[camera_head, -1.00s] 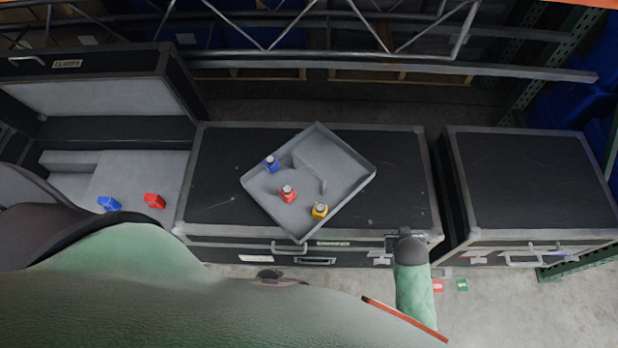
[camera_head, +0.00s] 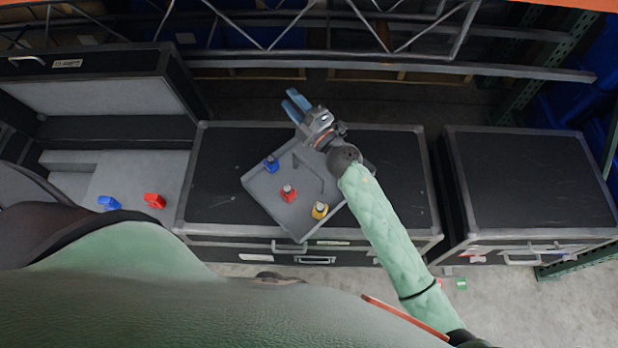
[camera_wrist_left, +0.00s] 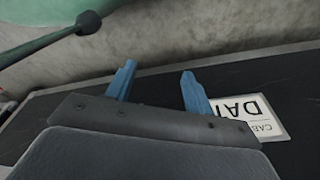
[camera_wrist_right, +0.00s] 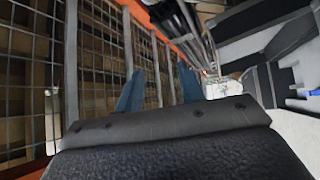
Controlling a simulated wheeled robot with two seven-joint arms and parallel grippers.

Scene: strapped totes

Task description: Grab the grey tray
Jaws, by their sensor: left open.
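The grey tray (camera_head: 266,186) lies turned at an angle on the black case in the head view. It holds a blue-capped piece (camera_head: 271,163), a red one (camera_head: 288,193) and a yellow one (camera_head: 320,210). My right gripper (camera_head: 290,98) is open and empty, above and beyond the tray's far corner; its wrist and arm hide the tray's right side. Its parted blue fingers also show in the right wrist view (camera_wrist_right: 160,88). My left gripper (camera_wrist_left: 158,78) is open and empty in the left wrist view, with a black labelled surface beyond; the head view does not show it.
The tray rests on a black case (camera_head: 215,205). An open case (camera_head: 165,180) at left holds a blue piece (camera_head: 109,203) and a red piece (camera_head: 155,200). Another closed case (camera_head: 530,185) stands at right, its top clear. A metal rail (camera_head: 420,67) runs behind the cases.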

